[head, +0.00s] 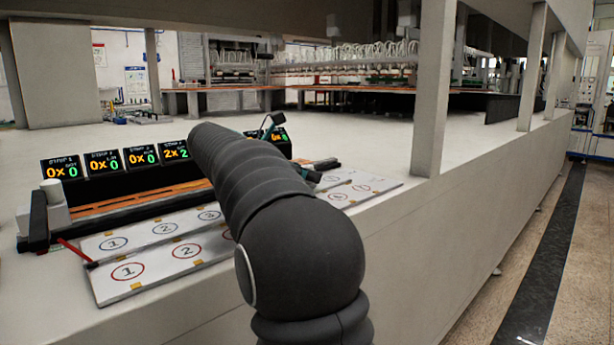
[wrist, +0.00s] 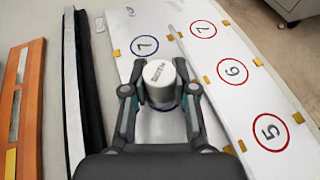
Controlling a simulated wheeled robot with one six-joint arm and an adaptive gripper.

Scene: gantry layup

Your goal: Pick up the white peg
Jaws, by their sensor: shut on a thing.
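The white peg (wrist: 159,84) stands between the fingers of my gripper (wrist: 160,92) in the wrist view, with dark lettering on its round top. The fingers are shut on its two sides. Part of a blue circle shows around its lower end on the white board (wrist: 148,125); I cannot tell whether the peg touches the board. In the head view my arm hides the held peg, and only bits of my gripper (head: 318,172) show past the arm.
Numbered white boards (head: 192,223) lie along the table edge, with blue and red circles. Several counter displays (head: 103,162) stand behind an orange strip (head: 140,200). A white cylinder (head: 54,192) stands at the left end. A grey post (head: 434,90) rises at the right.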

